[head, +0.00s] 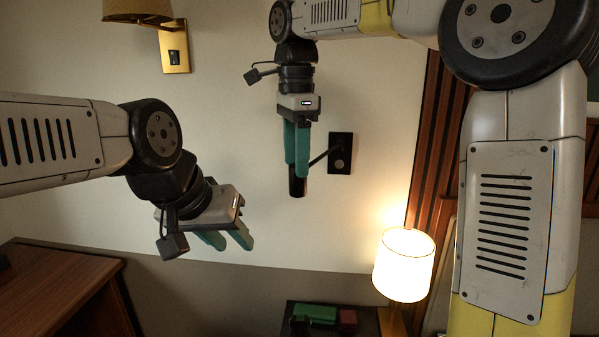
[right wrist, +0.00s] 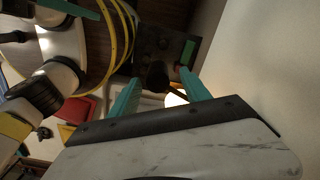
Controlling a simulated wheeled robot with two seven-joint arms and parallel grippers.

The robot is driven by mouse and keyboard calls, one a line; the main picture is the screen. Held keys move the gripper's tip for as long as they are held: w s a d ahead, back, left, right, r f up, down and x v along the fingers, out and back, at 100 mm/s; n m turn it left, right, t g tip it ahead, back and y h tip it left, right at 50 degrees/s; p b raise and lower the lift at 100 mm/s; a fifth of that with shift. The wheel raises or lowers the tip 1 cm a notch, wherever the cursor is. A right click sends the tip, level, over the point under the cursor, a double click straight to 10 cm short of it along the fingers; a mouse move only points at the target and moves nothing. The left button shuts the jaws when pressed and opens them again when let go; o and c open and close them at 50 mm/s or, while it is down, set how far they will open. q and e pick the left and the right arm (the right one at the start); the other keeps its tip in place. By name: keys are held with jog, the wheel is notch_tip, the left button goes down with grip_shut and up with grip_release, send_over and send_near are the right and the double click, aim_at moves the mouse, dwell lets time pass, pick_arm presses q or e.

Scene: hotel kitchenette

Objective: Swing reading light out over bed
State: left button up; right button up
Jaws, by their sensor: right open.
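The reading light is a small black wall fixture (head: 340,153) with a thin arm slanting down-left to a dark cylindrical head (head: 297,184). My right gripper (head: 297,165) points down in front of the wall, its green fingers open at the head, which shows just below the fingertips. In the right wrist view the dark head (right wrist: 157,75) appears between the two spread fingers; whether they touch it I cannot tell. My left gripper (head: 227,241) is lower left, open and empty, away from the light. No bed is clearly visible.
A lit table lamp (head: 404,264) stands at lower right beside a dark nightstand (head: 290,327) holding a green box (head: 315,313) and a red one (head: 348,319). A brass wall lamp (head: 174,50) is at upper left. A wooden desk (head: 55,285) is at lower left.

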notch_tip(320, 180, up, 4)
jog(key=shift+f, duration=0.1)
dwell(0.4)
